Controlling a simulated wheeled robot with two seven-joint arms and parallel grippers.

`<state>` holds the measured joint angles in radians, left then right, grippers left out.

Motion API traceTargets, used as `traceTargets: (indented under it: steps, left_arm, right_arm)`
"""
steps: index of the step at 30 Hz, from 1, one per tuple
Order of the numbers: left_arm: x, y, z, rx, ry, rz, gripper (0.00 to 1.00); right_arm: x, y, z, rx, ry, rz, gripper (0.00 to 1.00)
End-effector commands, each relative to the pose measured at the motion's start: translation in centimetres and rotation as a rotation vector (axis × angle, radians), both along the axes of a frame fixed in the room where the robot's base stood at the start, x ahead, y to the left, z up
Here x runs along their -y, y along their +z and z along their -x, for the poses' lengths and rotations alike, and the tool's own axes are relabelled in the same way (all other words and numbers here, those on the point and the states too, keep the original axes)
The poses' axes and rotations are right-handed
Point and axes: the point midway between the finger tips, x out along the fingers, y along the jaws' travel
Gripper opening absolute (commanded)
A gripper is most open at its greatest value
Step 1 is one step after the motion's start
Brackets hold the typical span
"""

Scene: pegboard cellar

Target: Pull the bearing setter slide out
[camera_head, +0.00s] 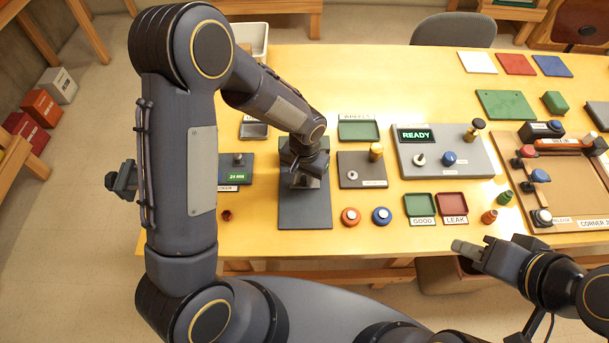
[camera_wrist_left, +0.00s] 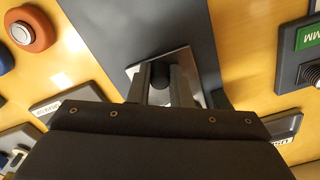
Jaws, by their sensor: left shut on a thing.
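The bearing setter (camera_head: 306,212) is a long dark grey base on the table in front of me, with a taller dark part at its far end. A silver slide plate (camera_wrist_left: 183,58) with a round black knob (camera_wrist_left: 160,76) lies over the grey base in the left wrist view. My left gripper (camera_head: 303,182) points down over the base, and its fingers (camera_wrist_left: 160,88) are shut on the knob. My wrist hides part of the slide. My right gripper (camera_head: 468,248) is off the table's front edge, away from the setter; its finger gap is unclear.
To the right are a grey plate with a knob (camera_head: 350,155), orange (camera_head: 350,216) and blue (camera_head: 381,215) round parts, and a READY panel (camera_head: 440,170).

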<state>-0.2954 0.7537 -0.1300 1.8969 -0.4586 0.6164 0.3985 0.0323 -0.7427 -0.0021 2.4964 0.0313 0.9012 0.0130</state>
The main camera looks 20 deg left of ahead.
Motion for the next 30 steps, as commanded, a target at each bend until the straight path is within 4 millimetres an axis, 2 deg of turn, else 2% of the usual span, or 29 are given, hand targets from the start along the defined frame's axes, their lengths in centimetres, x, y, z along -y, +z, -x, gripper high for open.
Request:
traceTargets:
  steps: [4, 7, 15, 19, 23, 30]
  left_arm:
    - [0.0, 0.0, 0.1, 0.0, 0.0, 0.0, 0.0]
    - [0.3, -0.2, 1.0, 0.001, -0.002, -0.001, 0.0]
    - [2.3, -0.4, 7.4, 0.004, -0.007, 0.001, 0.0]
    - [2.9, -0.1, 9.6, 0.004, -0.004, 0.002, 0.0]
    - [3.1, 0.0, 10.5, 0.002, -0.002, 0.001, 0.0]
    - [3.1, 0.1, 10.6, -0.003, -0.001, 0.0, 0.0]
  right_arm:
    - [0.0, -0.1, 0.0, 0.0, 0.0, 0.0, 0.36]
    - [0.0, -0.8, 0.0, 0.0, 0.0, 0.0, 0.36]
    - [0.0, -4.0, 0.0, 0.0, 0.0, 0.0, 0.36]
    - [0.0, -4.6, 0.0, 0.0, 0.0, 0.0, 0.36]
    - [0.0, -4.7, 0.0, 0.0, 0.0, 0.0, 0.36]
    - [0.0, -4.6, 0.0, 0.0, 0.0, 0.0, 0.36]
